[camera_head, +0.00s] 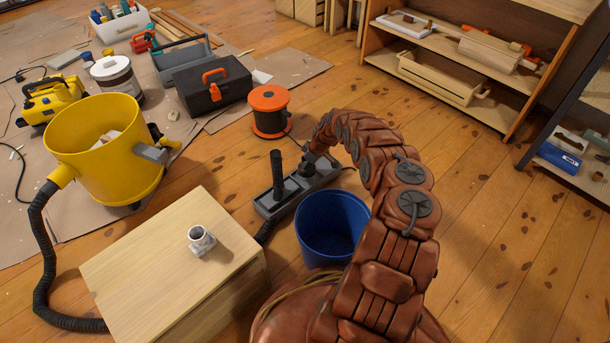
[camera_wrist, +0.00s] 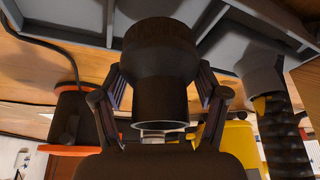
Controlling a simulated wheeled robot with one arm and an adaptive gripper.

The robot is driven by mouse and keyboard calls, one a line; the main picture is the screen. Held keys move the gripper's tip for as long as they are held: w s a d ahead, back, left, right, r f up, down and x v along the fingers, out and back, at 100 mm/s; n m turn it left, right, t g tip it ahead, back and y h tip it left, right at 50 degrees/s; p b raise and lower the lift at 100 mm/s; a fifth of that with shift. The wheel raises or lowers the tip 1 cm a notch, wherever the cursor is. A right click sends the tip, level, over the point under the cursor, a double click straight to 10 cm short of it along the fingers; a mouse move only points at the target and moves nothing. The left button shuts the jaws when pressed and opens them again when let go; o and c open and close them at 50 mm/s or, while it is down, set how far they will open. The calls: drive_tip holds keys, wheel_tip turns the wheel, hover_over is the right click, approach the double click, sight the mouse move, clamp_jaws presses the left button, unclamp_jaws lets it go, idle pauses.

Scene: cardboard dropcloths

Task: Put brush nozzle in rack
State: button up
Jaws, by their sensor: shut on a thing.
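The grey rack (camera_head: 294,191) is a long, low tray with compartments on the wood floor. It also fills the top of the wrist view (camera_wrist: 75,22). My gripper (camera_head: 309,163) is over the rack's far right part. In the wrist view my gripper (camera_wrist: 160,100) is shut on the brush nozzle (camera_wrist: 160,65), a dark round piece with a wide end and a narrower neck. The wide end faces the rack, at or just over a compartment. I cannot tell whether it touches the bottom. In the head view my gripper mostly hides the nozzle.
A black tube (camera_head: 277,172) stands upright in the rack, left of my gripper. A blue bucket (camera_head: 331,228) is just in front. An orange cable reel (camera_head: 269,110) stands behind. A wooden box (camera_head: 150,265) with a pale fitting (camera_head: 201,240) is front left. Floor is free to the right.

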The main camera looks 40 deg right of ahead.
drive_tip(key=shift+f+b, duration=0.8)
drive_tip(key=shift+f, duration=1.15)
drive_tip(key=shift+f, duration=0.15)
drive_tip(key=o, duration=1.3)
